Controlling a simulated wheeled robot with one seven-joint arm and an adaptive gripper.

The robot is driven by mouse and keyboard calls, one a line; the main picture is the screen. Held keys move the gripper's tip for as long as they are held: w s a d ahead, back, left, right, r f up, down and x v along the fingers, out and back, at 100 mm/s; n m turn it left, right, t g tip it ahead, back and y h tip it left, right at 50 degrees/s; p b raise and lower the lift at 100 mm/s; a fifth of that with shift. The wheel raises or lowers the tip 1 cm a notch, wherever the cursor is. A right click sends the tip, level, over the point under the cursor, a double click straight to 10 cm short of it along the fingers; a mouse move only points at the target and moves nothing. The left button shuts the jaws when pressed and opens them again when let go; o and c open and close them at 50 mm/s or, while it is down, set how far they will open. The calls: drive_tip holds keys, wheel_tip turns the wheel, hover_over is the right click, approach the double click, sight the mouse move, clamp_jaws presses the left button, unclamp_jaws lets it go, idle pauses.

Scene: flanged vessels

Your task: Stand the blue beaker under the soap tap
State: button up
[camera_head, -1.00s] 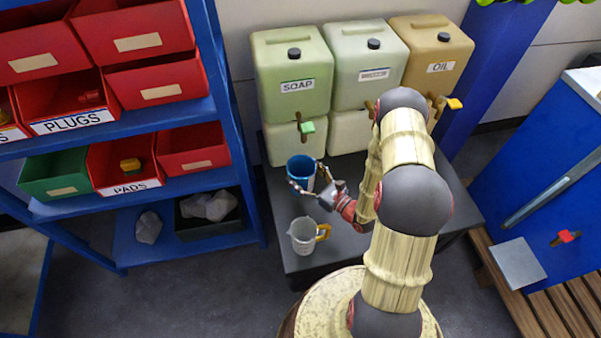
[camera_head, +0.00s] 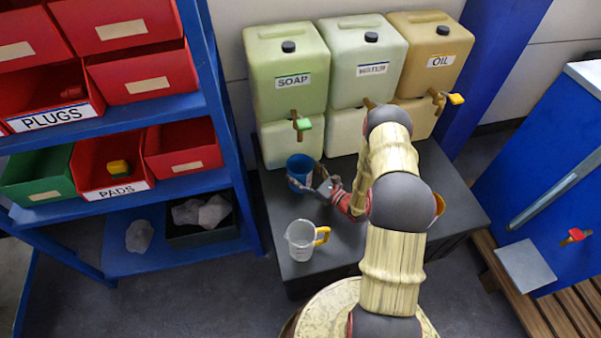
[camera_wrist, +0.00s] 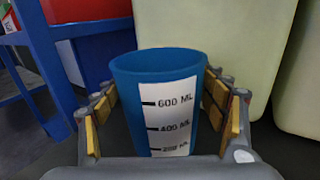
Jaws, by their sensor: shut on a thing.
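The blue beaker (camera_head: 298,166) is upright near the soap tank's foot, low over or on the dark table; I cannot tell whether it touches. My gripper (camera_head: 303,186) is shut around its sides. In the wrist view the beaker (camera_wrist: 142,104) fills the space between the padded fingers (camera_wrist: 158,106), its white scale facing me. The soap tap (camera_head: 301,122), with a green handle, juts from the pale green soap tank (camera_head: 285,75). In the head view the tap is just above the beaker's rim. Exact alignment in depth is hard to judge.
A clear jug with a yellow handle (camera_head: 303,240) stands nearer on the dark table (camera_head: 275,215). Water (camera_head: 365,65) and oil (camera_head: 432,55) tanks stand right of the soap tank. A blue shelf (camera_head: 190,105) with red bins stands left.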

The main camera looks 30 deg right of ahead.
idle(0.3)
drive_tip(key=o, duration=1.4)
drive_tip(key=shift+f, duration=0.1)
drive_tip(key=shift+o, duration=0.4)
